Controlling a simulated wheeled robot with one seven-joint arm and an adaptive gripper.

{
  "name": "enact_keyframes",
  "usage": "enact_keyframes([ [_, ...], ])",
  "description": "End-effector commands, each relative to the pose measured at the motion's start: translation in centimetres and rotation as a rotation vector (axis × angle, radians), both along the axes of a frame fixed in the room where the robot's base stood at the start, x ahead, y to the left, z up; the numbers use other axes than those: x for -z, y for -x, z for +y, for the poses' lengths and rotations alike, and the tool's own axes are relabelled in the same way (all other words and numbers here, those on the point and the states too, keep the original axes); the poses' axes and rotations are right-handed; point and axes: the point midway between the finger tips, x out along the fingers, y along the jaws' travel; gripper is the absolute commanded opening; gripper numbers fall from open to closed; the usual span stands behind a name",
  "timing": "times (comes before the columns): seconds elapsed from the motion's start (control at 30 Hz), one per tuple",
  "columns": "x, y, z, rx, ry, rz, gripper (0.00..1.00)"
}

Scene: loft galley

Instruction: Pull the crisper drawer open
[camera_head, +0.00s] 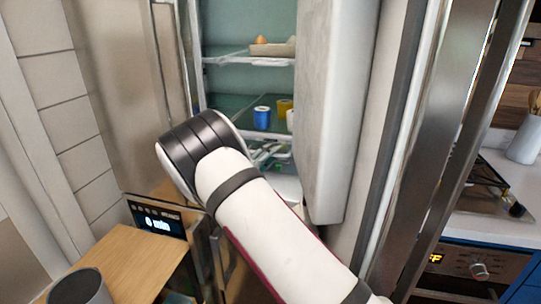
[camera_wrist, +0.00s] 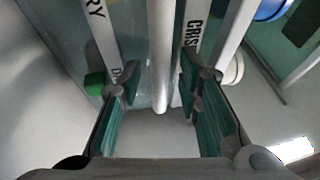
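The crisper drawer front shows in the wrist view as a pale strip (camera_wrist: 192,45) with letters reading "CRIS". A round pale bar (camera_wrist: 160,60), which looks like a handle, runs down the middle of that view. My gripper (camera_wrist: 165,82) is open, with one finger on each side of the bar and visible gaps to it. I cannot tell how deep the bar sits between the fingers. In the head view my arm reaches into the lower part of the open fridge (camera_head: 238,75). It hides most of the gripper and the drawer there.
A second strip (camera_wrist: 98,28) with letters "RY" lies left of the bar. A blue cup (camera_head: 262,117) and a yellow cup (camera_head: 285,108) stand on the shelf above. The open fridge door (camera_head: 335,110) is close on the right. A wooden counter (camera_head: 130,262) is at lower left.

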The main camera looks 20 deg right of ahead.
Motion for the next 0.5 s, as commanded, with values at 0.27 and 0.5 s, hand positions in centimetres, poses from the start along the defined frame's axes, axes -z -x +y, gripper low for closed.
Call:
enact_keyframes([
  [0.27,0.02,0.02,0.02,0.0,0.0,0.0,0.0],
  [0.5,0.02,0.2,0.14,0.0,-0.001,0.0,0.0],
])
